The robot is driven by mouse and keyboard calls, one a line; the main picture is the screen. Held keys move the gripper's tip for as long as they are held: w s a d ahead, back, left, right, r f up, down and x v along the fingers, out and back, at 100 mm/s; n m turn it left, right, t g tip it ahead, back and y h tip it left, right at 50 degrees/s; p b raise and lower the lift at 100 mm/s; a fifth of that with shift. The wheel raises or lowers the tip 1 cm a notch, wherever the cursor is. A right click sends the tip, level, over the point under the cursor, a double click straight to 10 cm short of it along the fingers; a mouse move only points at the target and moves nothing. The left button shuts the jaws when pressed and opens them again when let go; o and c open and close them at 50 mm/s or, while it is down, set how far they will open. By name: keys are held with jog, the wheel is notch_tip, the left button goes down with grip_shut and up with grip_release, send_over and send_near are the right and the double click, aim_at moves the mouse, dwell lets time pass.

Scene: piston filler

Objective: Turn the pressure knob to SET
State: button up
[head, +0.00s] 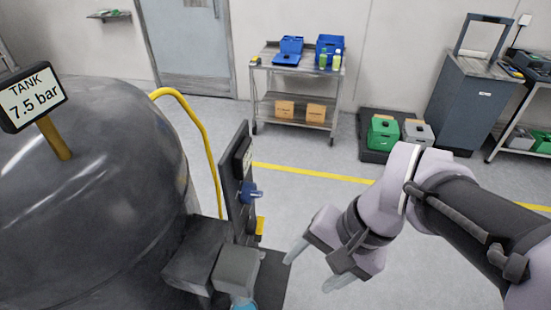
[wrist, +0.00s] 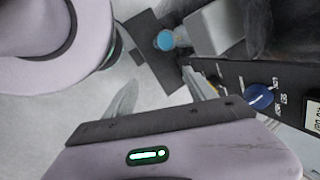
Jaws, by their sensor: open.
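The blue pressure knob (head: 251,191) sticks out from the right-hand face of a dark upright panel (head: 236,170) beside the tank. In the wrist view, the knob (wrist: 260,96) is at the right, with small white labels around it. They are too small to read surely, and I cannot tell which one the knob points to. My gripper (head: 313,268) is open and empty, to the right of and below the knob in the head view, clear of the panel. In the wrist view, my gripper's fingers (wrist: 160,82) are spread, left of the knob.
The large dark tank (head: 95,190) fills the left, with a sign (head: 33,97) reading 7.5 bar. A grey block (head: 236,268) stands below the panel. A yellow rail (head: 205,135) curves behind it. A cart (head: 297,88) and crates are farther back. Floor right of the panel is clear.

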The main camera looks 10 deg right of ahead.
jog(key=g+y, duration=0.1)
jog(key=m+t+y+p, duration=0.6)
jog(key=m+y+p, duration=0.3)
jog(key=m+y, duration=0.35)
send_near(261, 194)
jog(key=shift+m+h, duration=0.35)
jog(key=shift+m, duration=0.1)
jog(key=b+x, duration=0.1)
jog(key=x, duration=0.9)
jog(key=shift+a+r+b, duration=0.2)
jog(key=shift+a+b, duration=0.05)
jog(key=shift+b, duration=0.1)
jog(key=c, duration=1.4)
